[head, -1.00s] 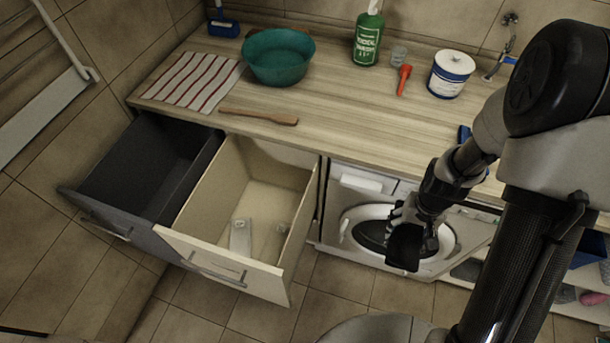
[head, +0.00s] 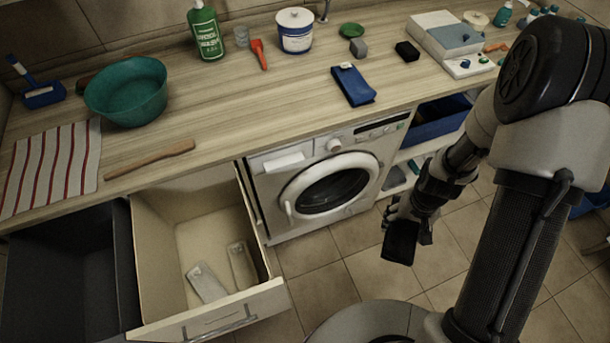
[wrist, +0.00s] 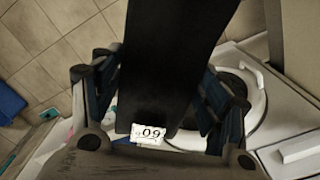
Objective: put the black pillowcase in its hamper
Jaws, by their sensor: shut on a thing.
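My gripper (head: 405,222) is at the right of the head view, in front of the washing machine and above the floor. It is shut on the black pillowcase (head: 399,247), a dark folded piece hanging from the fingers. In the wrist view the pillowcase (wrist: 175,50) fills the middle between the fingers and bears a white tag (wrist: 149,134) reading 09. Two pulled-out drawer hampers stand at the lower left: a dark grey one (head: 121,255), whose visible inside looks empty, and a cream one (head: 150,280) with two pale items (head: 207,283) on its floor.
A washing machine (head: 300,165) with its door shut stands right of the cream hamper. The wooden counter (head: 230,100) above holds a teal bowl (head: 127,92), a striped cloth (head: 52,165), a wooden stick (head: 150,158) and a blue cloth (head: 353,84). Tiled floor lies open in front.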

